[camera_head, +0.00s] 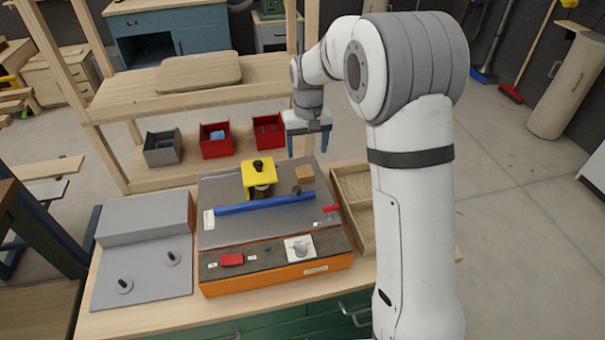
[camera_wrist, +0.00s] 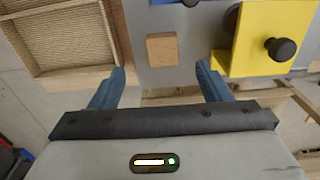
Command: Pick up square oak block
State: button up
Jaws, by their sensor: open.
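The square oak block (camera_head: 304,173) is a small light-brown wooden block lying on the grey top of a machine, near its back right corner. In the wrist view the oak block (camera_wrist: 161,49) lies just beyond the fingertips, roughly between their lines and a little left of centre. My gripper (camera_head: 311,143) has blue fingers and hangs pointing down, above and behind the block. In the wrist view my gripper (camera_wrist: 160,75) is open, with nothing between its fingers. The block is fully visible in the wrist view.
A yellow bracket with a black knob (camera_head: 259,177) stands left of the block. A blue bar (camera_head: 264,204) lies in front. A wooden tray (camera_head: 354,196) stands to the right. Red bins (camera_head: 215,141) and a grey bin (camera_head: 163,149) sit behind.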

aim_at(304, 170)
jog(key=shift+w+a+f, duration=0.2)
jog(key=shift+w+f, duration=0.05)
jog(key=shift+f, duration=0.25)
jog(key=shift+w+a+f, duration=0.2)
jog(key=shift+w+f, duration=0.05)
jog(key=shift+f, duration=0.25)
jog(key=f+p, duration=0.1)
jog(key=f, duration=0.6)
jog(key=shift+w+d+f+p, duration=0.1)
jog(key=shift+w+f+p, duration=0.15)
jog(key=shift+p, duration=0.1)
jog(key=shift+c, duration=0.4)
jog(key=c, duration=1)
